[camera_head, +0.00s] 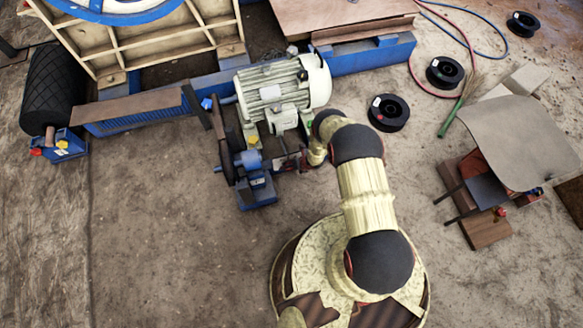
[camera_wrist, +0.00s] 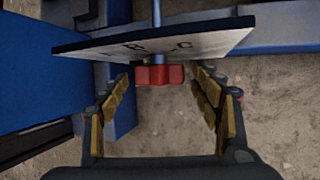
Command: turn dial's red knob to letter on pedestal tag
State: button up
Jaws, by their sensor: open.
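In the wrist view the red knob (camera_wrist: 159,75) sits on a shaft at the near face of a pale dial plate (camera_wrist: 215,42). The plate is seen at a steep slant and carries dark letters; B and C can be made out, and another mark at the left is unclear. My gripper (camera_wrist: 160,84) is open, with one finger on each side of the knob and a gap on both sides. In the head view my gripper (camera_head: 292,161) is small beside the blue machine stand (camera_head: 257,193). I cannot make out the pedestal tag in either view.
A pale green motor (camera_head: 282,85) stands just behind my gripper, and a dark flywheel (camera_head: 221,140) is to its left. Black spools (camera_head: 389,112) and a small table with a draped sheet (camera_head: 525,140) are at the right. The floor in front is open.

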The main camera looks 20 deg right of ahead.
jog(key=shift+c, duration=0.3)
jog(key=c, duration=1.1)
jog(key=shift+d, duration=0.1)
jog(key=shift+o, duration=0.2)
jog(key=shift+s+d+f+m+y, duration=0.1)
jog(key=shift+d+m+y, duration=0.05)
jog(key=shift+y, duration=0.6)
jog(key=shift+d+f+m+y, duration=0.1)
jog(key=shift+m+y, duration=0.05)
jog(key=shift+y, duration=0.6)
jog(key=shift+d+f+m+t+y, duration=0.1)
jog(key=shift+m+t+y, duration=0.1)
jog(key=shift+y, duration=0.7)
jog(key=shift+d+m+t+y, duration=0.1)
jog(key=shift+m+y, duration=0.1)
jog(key=shift+y, duration=0.7)
jog(key=shift+c, duration=0.2)
jog(key=shift+y, duration=0.3)
jog(key=o, duration=1.2)
jog(key=shift+c, duration=0.2)
